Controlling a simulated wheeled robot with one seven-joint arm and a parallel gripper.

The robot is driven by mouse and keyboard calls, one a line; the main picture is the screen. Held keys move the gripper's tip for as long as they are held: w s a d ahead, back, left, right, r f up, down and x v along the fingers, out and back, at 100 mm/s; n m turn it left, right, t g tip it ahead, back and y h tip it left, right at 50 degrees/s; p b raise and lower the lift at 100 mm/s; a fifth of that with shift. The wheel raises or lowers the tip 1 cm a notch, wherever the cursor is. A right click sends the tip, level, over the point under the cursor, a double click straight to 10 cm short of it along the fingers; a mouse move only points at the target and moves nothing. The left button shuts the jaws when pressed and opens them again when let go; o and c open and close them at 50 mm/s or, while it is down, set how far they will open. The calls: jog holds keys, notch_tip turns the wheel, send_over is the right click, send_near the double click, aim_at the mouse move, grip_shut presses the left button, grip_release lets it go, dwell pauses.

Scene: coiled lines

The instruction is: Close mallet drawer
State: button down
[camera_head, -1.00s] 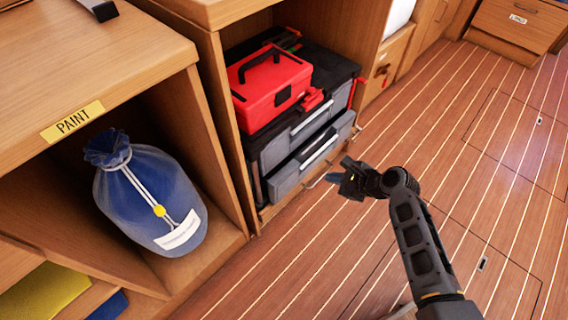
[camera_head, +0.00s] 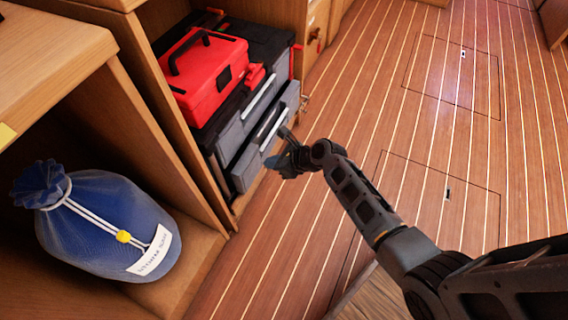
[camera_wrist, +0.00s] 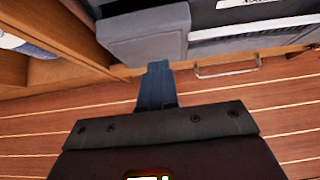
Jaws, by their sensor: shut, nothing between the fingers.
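The grey two-drawer tool chest (camera_head: 225,140) stands in a wooden cabinet bay. Its lower drawer (camera_head: 247,169) sticks out past the upper drawer (camera_head: 246,117); I cannot read which one is for mallets.
A red toolbox (camera_head: 205,80) rests on the chest. A blue drawstring bag (camera_head: 95,225) sits in the left bay. A metal handle (camera_wrist: 228,70) is below the drawer in the wrist view. The plank floor (camera_head: 430,140) to the right is clear.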

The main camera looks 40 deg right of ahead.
aim_at(249, 155)
jog(key=shift+w+a+b, duration=0.1)
jog(key=shift+w+a, duration=0.1)
jog(key=shift+w, duration=0.45)
jog(key=shift+w+a+b, duration=0.15)
jog(key=shift+w+a, duration=0.1)
jog(key=shift+w, duration=0.35)
jog(key=shift+w+a+b, duration=0.1)
jog(key=shift+w+a, duration=0.1)
jog(key=shift+w, duration=0.45)
jog(key=shift+w+a+r+p, duration=0.1)
jog(key=shift+w+a+p, duration=0.1)
jog(key=shift+w, duration=0.25)
jog(key=shift+w+a+r+p, duration=0.1)
jog(key=shift+w+p, duration=0.1)
jog(key=shift+w, duration=0.25)
jog(key=shift+w+a+f, duration=0.15)
jog(key=shift+w+a, duration=0.05)
jog(key=shift+w, duration=0.2)
